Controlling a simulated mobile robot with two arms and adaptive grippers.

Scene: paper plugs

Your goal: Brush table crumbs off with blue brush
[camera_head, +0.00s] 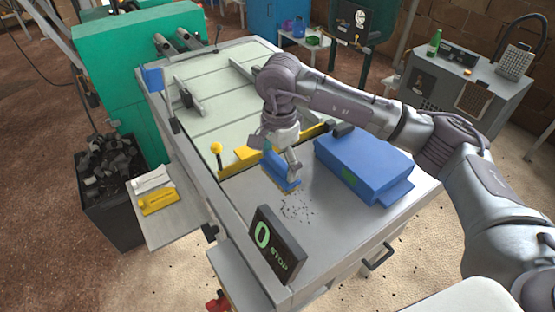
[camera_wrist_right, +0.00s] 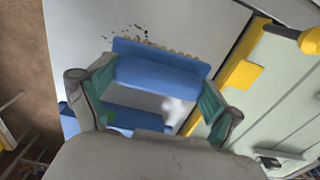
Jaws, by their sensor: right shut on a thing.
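The blue brush (camera_head: 283,172) is held by my right gripper (camera_head: 291,158), with its bristles down over the grey table (camera_head: 345,205). In the right wrist view the gripper (camera_wrist_right: 155,92) is shut on the blue brush (camera_wrist_right: 160,68), which lies between its two green-padded fingers. Dark crumbs (camera_head: 296,207) lie scattered on the table just in front of the brush. They also show in the right wrist view (camera_wrist_right: 150,36), beyond the bristles. Whether the bristles touch the tabletop is hard to tell. My left gripper is not in view.
A blue box (camera_head: 362,165) sits on the table right of the brush. A black STOP panel (camera_head: 277,246) stands at the front edge. A yellow fence (camera_head: 242,158) and yellow knob (camera_head: 216,148) lie behind. A dark bin (camera_head: 110,205) stands on the floor at left.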

